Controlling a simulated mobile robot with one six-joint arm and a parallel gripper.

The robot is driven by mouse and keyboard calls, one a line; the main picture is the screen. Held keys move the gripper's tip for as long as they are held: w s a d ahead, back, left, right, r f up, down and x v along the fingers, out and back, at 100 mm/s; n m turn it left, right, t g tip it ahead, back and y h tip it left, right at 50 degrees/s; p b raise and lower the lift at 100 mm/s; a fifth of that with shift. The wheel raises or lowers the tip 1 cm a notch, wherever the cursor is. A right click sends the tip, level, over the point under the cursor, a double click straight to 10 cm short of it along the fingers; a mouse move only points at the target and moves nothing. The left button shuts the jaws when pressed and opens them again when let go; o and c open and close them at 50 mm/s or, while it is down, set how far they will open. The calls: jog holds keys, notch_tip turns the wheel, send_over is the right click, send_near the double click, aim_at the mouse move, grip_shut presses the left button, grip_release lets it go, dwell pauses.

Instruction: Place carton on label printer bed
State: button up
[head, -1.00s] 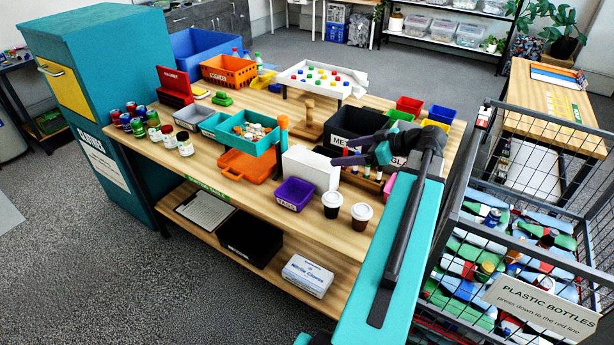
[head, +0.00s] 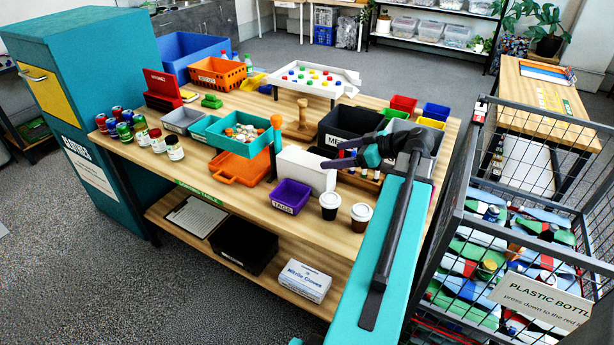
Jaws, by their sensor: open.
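A plain white box (head: 305,170), which may be the carton, stands on the wooden table (head: 235,195) behind the purple TAGS bin. My gripper (head: 338,157) is open, with two purple-tipped fingers pointing left. In the picture its fingertips are just right of the white box's top edge. Contact or the gap in depth cannot be told. Nothing shows between the fingers. I cannot make out a label printer or its bed for certain.
The purple TAGS bin (head: 291,196) and two lidded cups (head: 330,205) stand at the table's front. A black bin (head: 345,128) is behind my gripper. A teal tray (head: 235,130) is left of the box. A wire cage of bottles (head: 520,240) stands right.

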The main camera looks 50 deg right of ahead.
aim_at(307, 159)
jog(key=shift+p+x, duration=1)
jog(key=shift+x, duration=2.8)
jog(key=shift+w+a, duration=0.1)
jog(key=shift+w, duration=0.1)
jog(key=shift+p+x, duration=0.9)
jog(key=shift+p, duration=0.05)
jog(key=shift+p+x, duration=0.6)
jog(key=shift+x, duration=0.85)
jog(key=shift+a+f, duration=0.1)
jog(key=c, duration=1.7)
